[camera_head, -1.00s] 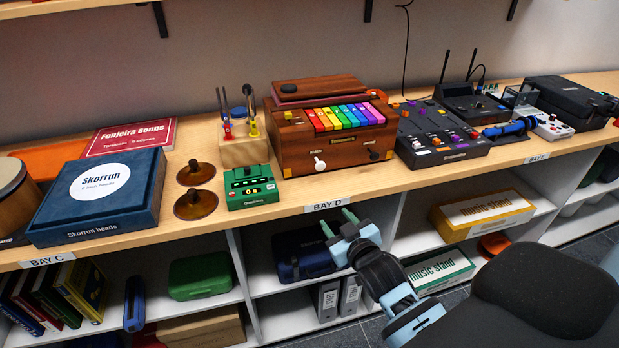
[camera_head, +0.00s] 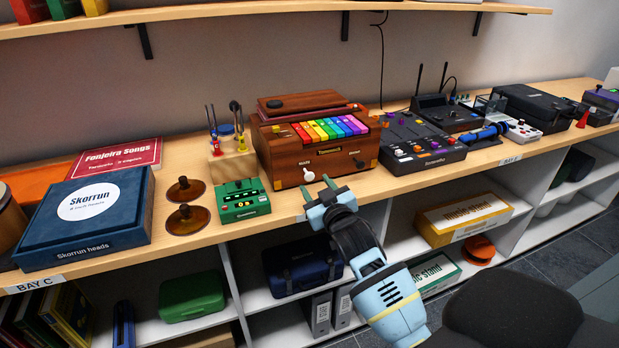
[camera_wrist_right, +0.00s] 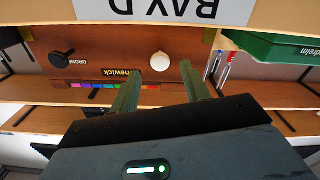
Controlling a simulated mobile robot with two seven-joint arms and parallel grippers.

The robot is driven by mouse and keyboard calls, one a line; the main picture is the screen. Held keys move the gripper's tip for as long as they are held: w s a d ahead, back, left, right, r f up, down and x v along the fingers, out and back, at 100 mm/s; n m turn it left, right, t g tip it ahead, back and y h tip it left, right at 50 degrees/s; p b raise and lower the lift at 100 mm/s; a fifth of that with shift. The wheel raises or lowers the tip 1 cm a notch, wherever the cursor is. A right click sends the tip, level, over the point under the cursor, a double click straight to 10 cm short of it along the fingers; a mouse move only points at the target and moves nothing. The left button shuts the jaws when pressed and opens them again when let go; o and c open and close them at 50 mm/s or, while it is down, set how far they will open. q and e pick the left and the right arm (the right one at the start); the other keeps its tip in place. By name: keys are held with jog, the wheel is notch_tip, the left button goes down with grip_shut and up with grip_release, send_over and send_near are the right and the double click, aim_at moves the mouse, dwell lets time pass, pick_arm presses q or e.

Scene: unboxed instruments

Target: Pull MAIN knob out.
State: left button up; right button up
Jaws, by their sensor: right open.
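The MAIN knob (camera_head: 309,175) is a white round knob on the lower left of the front of a brown wooden instrument (camera_head: 290,172) with rainbow keys. In the right wrist view, which is upside down, the white knob (camera_wrist_right: 160,61) shows between the two fingers. My right gripper (camera_head: 315,187) is open and empty, just in front of and below the knob in the head view. Its fingers (camera_wrist_right: 160,73) point toward the instrument's front; I cannot tell whether they touch the knob. My left gripper is not in view.
The dark DRONE knob (camera_head: 359,163) is to the right on the same front. A green pedal (camera_head: 242,200) stands to the left, a black mixer (camera_head: 424,152) to the right. The shelf edge (camera_head: 218,232) runs below, with a BAY D label (camera_wrist_right: 160,8) in the wrist view.

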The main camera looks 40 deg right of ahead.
aim_at(310, 178)
jog(key=shift+x, duration=2.5)
grip_shut()
